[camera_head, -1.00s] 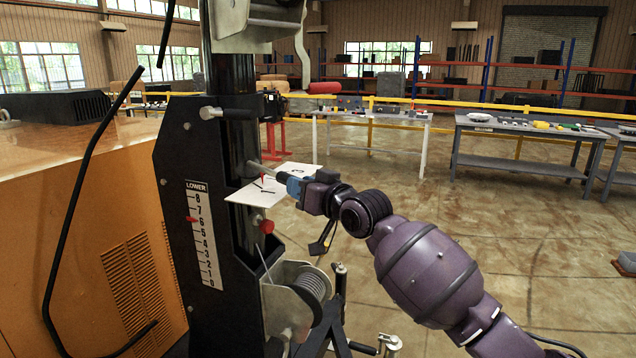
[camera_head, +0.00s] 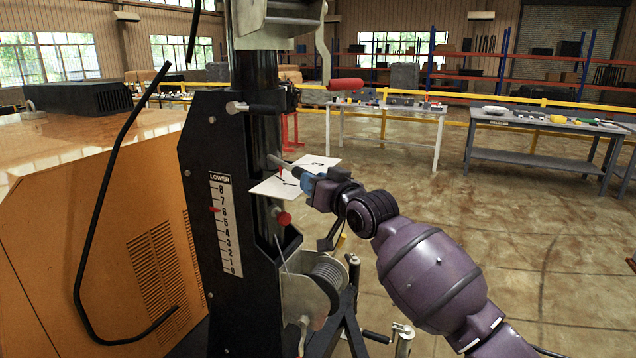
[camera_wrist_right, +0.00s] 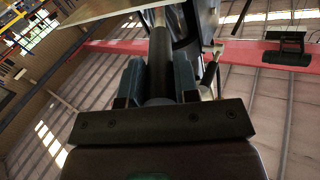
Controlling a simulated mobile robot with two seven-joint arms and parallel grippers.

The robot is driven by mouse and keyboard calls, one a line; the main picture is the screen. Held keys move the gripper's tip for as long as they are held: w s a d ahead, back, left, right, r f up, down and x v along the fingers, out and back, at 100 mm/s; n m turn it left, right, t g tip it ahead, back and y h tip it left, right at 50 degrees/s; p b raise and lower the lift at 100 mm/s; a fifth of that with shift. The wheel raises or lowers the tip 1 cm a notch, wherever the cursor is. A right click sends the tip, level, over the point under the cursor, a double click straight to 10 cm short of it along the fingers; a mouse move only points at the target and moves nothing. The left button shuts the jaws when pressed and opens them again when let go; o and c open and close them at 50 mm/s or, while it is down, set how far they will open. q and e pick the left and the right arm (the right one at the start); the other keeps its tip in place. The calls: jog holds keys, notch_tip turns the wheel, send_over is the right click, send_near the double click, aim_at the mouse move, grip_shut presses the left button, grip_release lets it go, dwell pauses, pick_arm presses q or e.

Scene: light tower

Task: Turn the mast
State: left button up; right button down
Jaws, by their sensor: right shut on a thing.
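The mast (camera_head: 254,75) is a dark upright post rising from a black frame plate (camera_head: 205,150) with a "LOWER" number scale (camera_head: 226,225). A grey bar handle (camera_head: 280,162) sticks out of the mast toward the right. My right gripper (camera_head: 306,182) is shut on this bar near its outer end. In the right wrist view my gripper's fingers (camera_wrist_right: 158,80) lie on both sides of the dark bar (camera_wrist_right: 160,62). A white numbered plate (camera_head: 268,188) with a small red pointer (camera_head: 280,170) sits beside the bar. My left gripper is not in view.
A red knob (camera_head: 284,218) and a cable winch (camera_head: 318,285) are below the plate. An orange generator housing (camera_head: 90,220) with a loose black cable stands left. Workbenches (camera_head: 540,160) stand behind open floor on the right.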

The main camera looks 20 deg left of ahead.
jog(key=c, duration=0.9)
grip_release()
jog(key=shift+o, duration=0.2)
jog(key=v, duration=1)
jog(key=shift+s+d+b, duration=0.25)
jog(key=shift+d+b, duration=0.05)
